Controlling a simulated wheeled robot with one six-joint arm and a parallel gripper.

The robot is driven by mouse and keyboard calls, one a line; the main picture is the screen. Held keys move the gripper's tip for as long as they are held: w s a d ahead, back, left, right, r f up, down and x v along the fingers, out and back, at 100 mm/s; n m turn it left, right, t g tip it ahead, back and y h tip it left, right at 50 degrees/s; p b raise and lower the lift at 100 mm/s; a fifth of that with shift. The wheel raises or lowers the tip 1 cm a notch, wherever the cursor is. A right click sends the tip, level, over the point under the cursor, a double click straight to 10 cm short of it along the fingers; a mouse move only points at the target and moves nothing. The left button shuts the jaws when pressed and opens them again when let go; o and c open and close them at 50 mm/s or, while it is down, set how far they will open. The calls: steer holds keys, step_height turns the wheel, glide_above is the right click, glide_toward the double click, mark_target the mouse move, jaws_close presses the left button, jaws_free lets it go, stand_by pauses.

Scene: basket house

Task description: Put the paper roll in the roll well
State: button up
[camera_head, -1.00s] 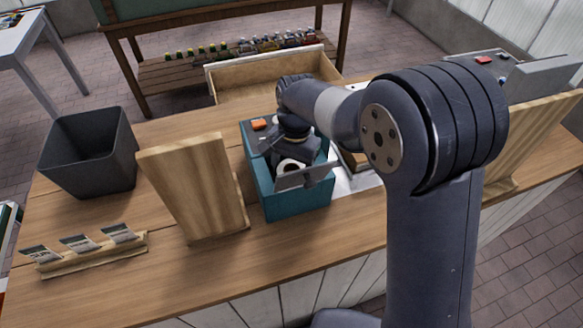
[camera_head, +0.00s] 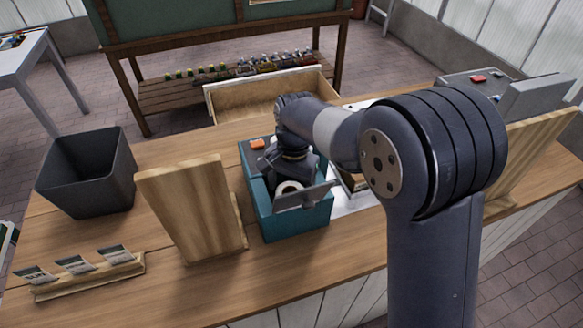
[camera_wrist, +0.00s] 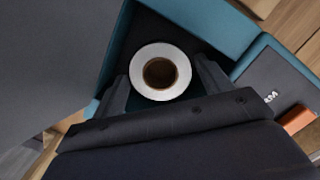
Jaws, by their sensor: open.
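The white paper roll (camera_wrist: 183,63) shows end-on in the wrist view, with a brown core. It lies in the dark well of the teal box (camera_wrist: 221,22). The roll also shows in the head view (camera_head: 287,187), partly hidden by my gripper. The teal box (camera_head: 296,222) stands on the wooden counter. My gripper (camera_wrist: 160,88) is over the well with its jaws open, one finger on each side of the roll. I cannot tell whether the fingers touch it. The well floor under the roll is hidden.
A wooden board (camera_head: 192,208) stands just left of the box. A dark bin (camera_head: 88,172) and a card holder (camera_head: 90,275) are farther left. An open wooden drawer (camera_head: 262,95) is behind. The front of the counter (camera_head: 150,305) is clear.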

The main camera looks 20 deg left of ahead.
mark_target(293, 189)
step_height(293, 189, up, 11)
steer(key=w, duration=0.1)
steer(key=shift+f+b, duration=0.2)
steer(key=shift+b, duration=0.2)
steer(key=shift+w+d, duration=0.1)
